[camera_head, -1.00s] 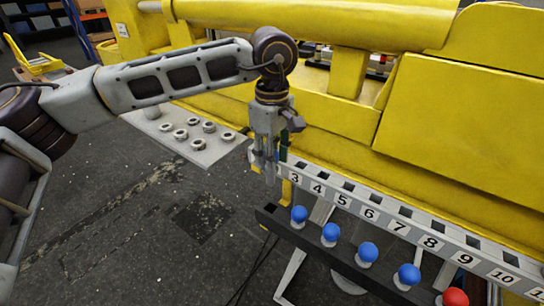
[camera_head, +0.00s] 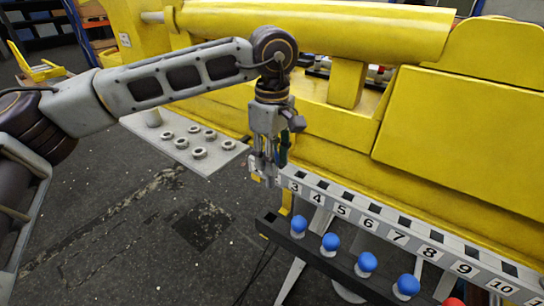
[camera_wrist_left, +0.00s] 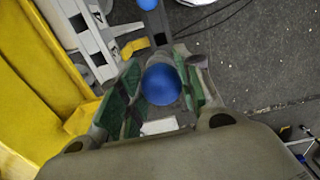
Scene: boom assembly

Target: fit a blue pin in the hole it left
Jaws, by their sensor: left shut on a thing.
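My left gripper (camera_head: 265,165) is shut on a blue pin, near the low-numbered left end of the grey rail. The pin's round blue head (camera_wrist_left: 160,84) shows between the fingers in the left wrist view; its lower part is hidden. In the head view the fingers hide the held pin. The numbered grey rail (camera_head: 336,192) has a row of square holes, with labels from 3 upward readable. The gripper covers the rail's end, so I cannot tell whether the pin is in a hole. My right gripper is not in view.
A dark rail (camera_head: 345,262) in front holds several blue pins (camera_head: 330,242) and a red pin (camera_head: 454,301) at the lower right. A grey plate with several nuts (camera_head: 199,153) is left of the gripper. The yellow machine (camera_head: 470,140) stands behind. Open floor lies at left.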

